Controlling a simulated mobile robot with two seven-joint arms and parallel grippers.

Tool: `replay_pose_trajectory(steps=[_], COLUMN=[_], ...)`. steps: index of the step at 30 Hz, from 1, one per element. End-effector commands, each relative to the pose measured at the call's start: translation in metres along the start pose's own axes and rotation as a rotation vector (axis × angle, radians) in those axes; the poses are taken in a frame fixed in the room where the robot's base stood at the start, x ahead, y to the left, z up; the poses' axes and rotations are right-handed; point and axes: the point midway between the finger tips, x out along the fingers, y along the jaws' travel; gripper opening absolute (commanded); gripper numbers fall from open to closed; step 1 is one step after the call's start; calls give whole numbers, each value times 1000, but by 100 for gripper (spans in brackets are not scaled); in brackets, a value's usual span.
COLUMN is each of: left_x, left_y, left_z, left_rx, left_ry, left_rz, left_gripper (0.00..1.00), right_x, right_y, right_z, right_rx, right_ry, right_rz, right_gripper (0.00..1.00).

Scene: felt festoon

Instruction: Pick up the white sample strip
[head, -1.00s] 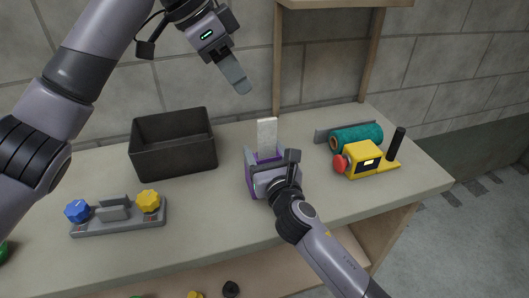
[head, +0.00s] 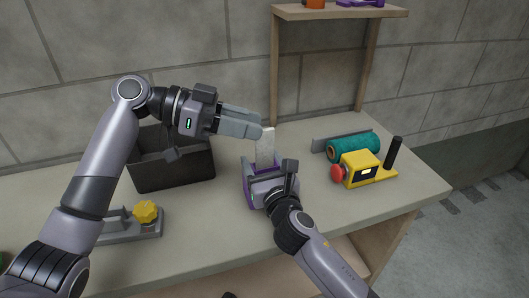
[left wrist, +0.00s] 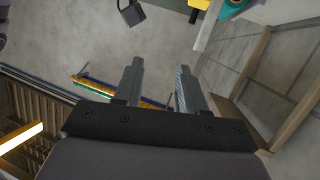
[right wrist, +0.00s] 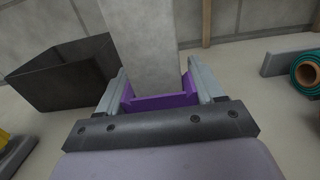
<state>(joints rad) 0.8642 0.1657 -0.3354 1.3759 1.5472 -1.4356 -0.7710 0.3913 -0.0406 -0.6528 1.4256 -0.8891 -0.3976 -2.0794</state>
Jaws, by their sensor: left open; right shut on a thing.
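The white sample strip (head: 265,146) stands upright in a purple holder (head: 248,186) on the bench. In the right wrist view the strip (right wrist: 140,40) rises behind the purple holder (right wrist: 160,101). My right gripper (head: 268,178) is shut on the purple holder, with a finger at each side of it (right wrist: 157,88). My left gripper (head: 260,126) is open, its fingers pointing right, with the tips close to the strip's upper left edge. Whether they touch it cannot be told. In the left wrist view, the gap between the fingers (left wrist: 160,75) shows no strip.
A dark open bin (head: 175,170) stands behind my left arm. A grey fixture with a yellow knob (head: 145,211) is at left front. A teal roll (head: 352,147) and a yellow device with a red knob (head: 360,169) are at right. A wooden shelf (head: 340,13) stands behind.

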Motion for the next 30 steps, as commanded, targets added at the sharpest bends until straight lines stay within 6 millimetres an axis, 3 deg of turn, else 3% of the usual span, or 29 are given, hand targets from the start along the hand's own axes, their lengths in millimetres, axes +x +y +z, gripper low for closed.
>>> replay_pose_trajectory(steps=[6,12,17,30], left_x=[-19,-33,-37,19], left_y=[-6,-17,-21,-37], left_z=[31,68,81,63], left_rx=[-11,56,84,90], left_ry=[247,306,314,315], left_rz=[-77,-206,-258,-264], left_gripper=[40,40,40,40], right_x=[0,0,0,0], right_y=[0,0,0,0], right_z=[0,0,0,0], right_rx=[0,0,0,0], right_ry=[1,1,1,1], right_rz=[0,0,0,0], right_gripper=[30,30,30,30])
